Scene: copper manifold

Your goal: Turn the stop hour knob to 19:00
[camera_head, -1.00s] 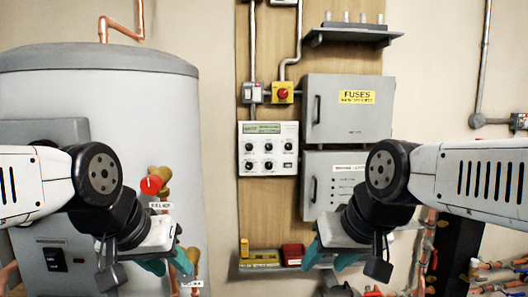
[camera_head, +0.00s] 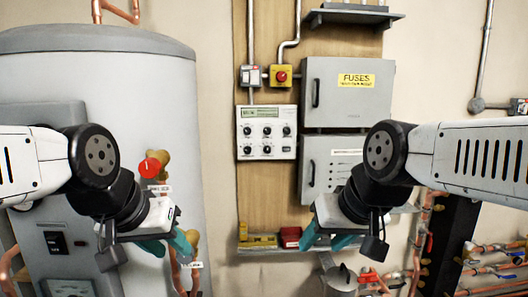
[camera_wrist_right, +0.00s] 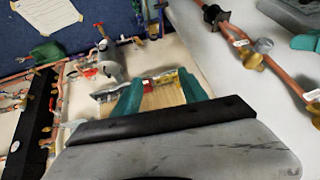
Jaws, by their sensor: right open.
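A white control panel (camera_head: 242,155) hangs on the wooden board in the head view, with a small greenish display (camera_head: 260,113) at its top. Several dark round knobs (camera_head: 267,131) sit in two rows below the display. The labels are too small to read, so I cannot tell which is the stop hour knob or where it points. My left gripper (camera_head: 166,246) is open and empty, below and left of the panel. My right gripper (camera_head: 326,240) is open and empty, below and right of it; its teal fingers stand apart in the right wrist view (camera_wrist_right: 160,95). Neither touches the panel.
Grey fuse box (camera_head: 347,93) and a second grey box (camera_head: 330,170) stand right of the panel. A red button on a yellow box (camera_head: 281,76) is above. A shelf with yellow and red items (camera_head: 290,237) is below. A big grey tank (camera_head: 100,70) fills the left.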

